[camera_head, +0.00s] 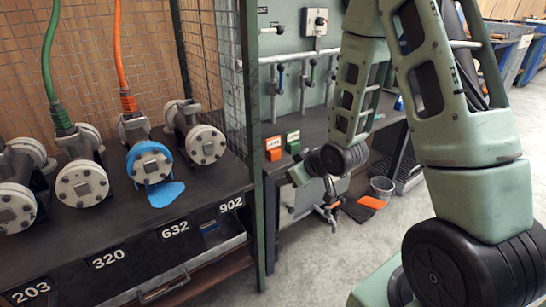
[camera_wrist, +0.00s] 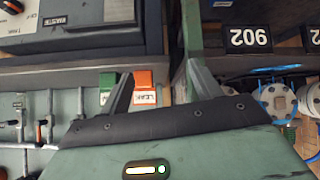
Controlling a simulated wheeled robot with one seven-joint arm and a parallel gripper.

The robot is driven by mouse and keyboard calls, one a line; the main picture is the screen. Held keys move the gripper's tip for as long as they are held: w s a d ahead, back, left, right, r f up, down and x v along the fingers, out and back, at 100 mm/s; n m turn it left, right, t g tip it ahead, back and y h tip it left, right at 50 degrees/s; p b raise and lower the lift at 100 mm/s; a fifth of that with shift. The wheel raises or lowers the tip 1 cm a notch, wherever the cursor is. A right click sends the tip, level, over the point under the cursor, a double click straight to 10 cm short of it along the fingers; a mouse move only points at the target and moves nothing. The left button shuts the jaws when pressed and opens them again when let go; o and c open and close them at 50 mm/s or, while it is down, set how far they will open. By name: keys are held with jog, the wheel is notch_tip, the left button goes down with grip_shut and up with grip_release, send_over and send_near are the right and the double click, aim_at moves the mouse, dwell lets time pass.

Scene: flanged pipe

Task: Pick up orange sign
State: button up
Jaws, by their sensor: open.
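The orange sign (camera_head: 274,148) is a small block with a white label, standing on the dark bench shelf beside a similar green sign (camera_head: 292,142). In the wrist view, which is upside down, the orange sign (camera_wrist: 144,82) shows between my gripper's fingers, its lower-picture part hidden by the gripper body. The green sign (camera_wrist: 107,82) lies partly behind the left finger. My gripper (camera_wrist: 160,70) is open and empty, with its fingers spread apart. The orange sign appears beyond the fingers; I cannot tell the exact gap.
A green post (camera_head: 251,130) and mesh cage stand just left of the signs. Flanged pipes (camera_head: 150,163) sit on the left bench. Valves and levers are on the back panel (camera_head: 337,60). A bucket (camera_head: 381,188) and an orange item (camera_head: 372,202) are low on the right.

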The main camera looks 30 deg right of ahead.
jog(key=f+t, duration=0.1)
jog(key=f, duration=0.1)
jog(key=m+t+b, duration=0.2)
jog(key=t+b, duration=0.5)
jog(key=b, duration=0.6)
send_near(274, 147)
jog(key=f, duration=0.1)
jog(key=w, duration=0.4)
jog(key=shift+a+r, duration=0.15)
jog(key=shift+r, duration=0.1)
jog(key=shift+w+r+b, duration=0.15)
jog(key=shift+w+b, duration=0.85)
jog(key=shift+w, duration=2.25)
jog(key=c, duration=0.8)
